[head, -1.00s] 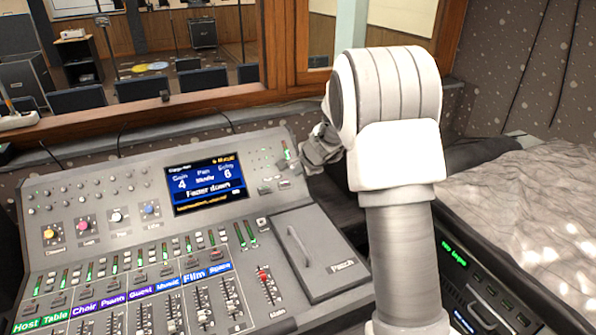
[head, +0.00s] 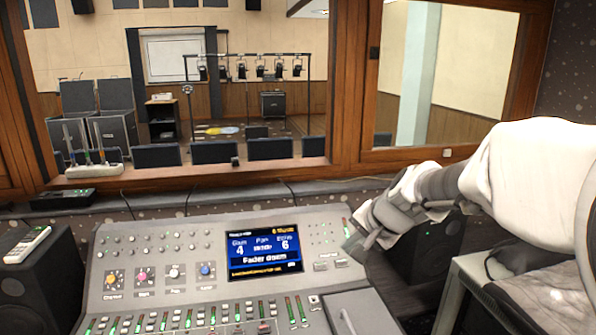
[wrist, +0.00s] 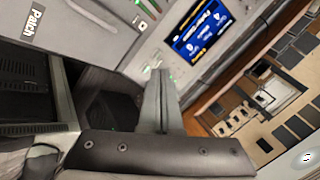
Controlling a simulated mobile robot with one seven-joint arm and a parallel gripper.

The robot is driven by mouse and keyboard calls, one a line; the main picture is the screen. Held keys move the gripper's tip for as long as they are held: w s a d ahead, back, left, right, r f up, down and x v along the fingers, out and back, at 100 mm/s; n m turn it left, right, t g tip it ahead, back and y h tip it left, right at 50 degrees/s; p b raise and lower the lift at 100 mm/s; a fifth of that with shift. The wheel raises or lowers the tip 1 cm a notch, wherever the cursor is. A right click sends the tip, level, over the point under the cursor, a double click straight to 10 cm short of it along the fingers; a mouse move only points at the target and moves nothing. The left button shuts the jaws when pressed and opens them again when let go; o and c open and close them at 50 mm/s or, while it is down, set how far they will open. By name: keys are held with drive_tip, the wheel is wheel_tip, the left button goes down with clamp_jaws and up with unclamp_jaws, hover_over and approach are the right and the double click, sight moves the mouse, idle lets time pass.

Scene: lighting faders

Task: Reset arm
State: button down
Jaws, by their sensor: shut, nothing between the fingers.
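My gripper (head: 362,242) is at the right end of the arm's reach over the mixing console (head: 115,262), by the upper right corner of its panel. Its fingers are shut and hold nothing. In the wrist view the two closed fingers (wrist: 159,100) point up the picture, with the console's screen (wrist: 200,28) beyond them to the right. In the head view the screen (head: 264,251) reads Gain 4, Echo 6 and "Fader down". The tops of several faders (head: 190,325) show at the bottom; their lower parts are out of view.
A wooden window frame (head: 345,90) stands behind the console, with a stage room beyond. A black speaker (head: 35,275) carries a remote (head: 28,244) at left.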

drive_tip(key=s+d+n+g+h, duration=0.1)
drive_tip(key=s+d+n+h, duration=0.2)
drive_tip(key=s, duration=2.3)
drive_tip(key=n, duration=0.5)
drive_tip(key=shift+r+g, duration=0.3)
drive_tip(key=shift+r, duration=0.05)
